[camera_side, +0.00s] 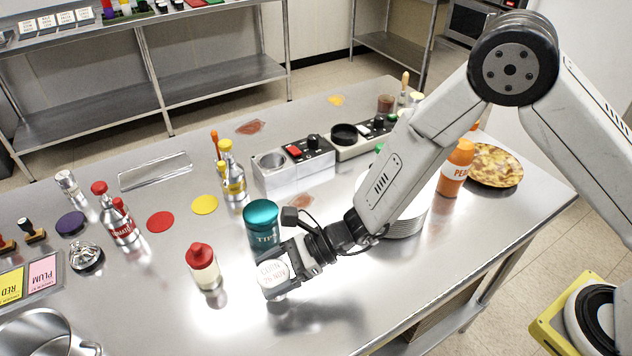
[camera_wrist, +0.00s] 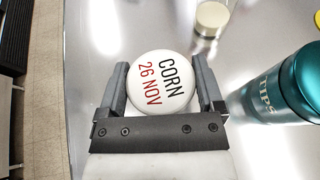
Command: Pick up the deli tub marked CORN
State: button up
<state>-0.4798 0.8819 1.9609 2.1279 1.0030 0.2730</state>
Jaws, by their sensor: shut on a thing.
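The deli tub marked CORN (camera_wrist: 157,82) has a round white lid reading CORN in black and 26 NOV in red. In the side view the tub (camera_side: 272,273) is at the front of the steel table, partly covered by my gripper. My gripper (camera_wrist: 160,88) is shut on the tub, one finger on each side of the lid. In the side view my gripper (camera_side: 290,268) reaches it from the right. Whether the tub's base touches the table I cannot tell.
A teal TIPS canister (camera_side: 262,226) stands close behind my gripper and on the right in the wrist view (camera_wrist: 285,88). A red-capped bottle (camera_side: 203,268) stands left of the tub. A plate stack (camera_side: 406,222) is partly behind my arm. Steel table front (camera_side: 345,318) is clear.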

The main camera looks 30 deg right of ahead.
jog(key=s+d+r, duration=0.8)
jog(key=s+r, duration=0.2)
jog(key=s, duration=0.1)
jog(key=shift+s+r, duration=0.15)
jog(key=shift+s, duration=0.1)
jog(key=shift+w+d, duration=0.1)
jog(key=shift+w, duration=0.05)
dwell(0.6)
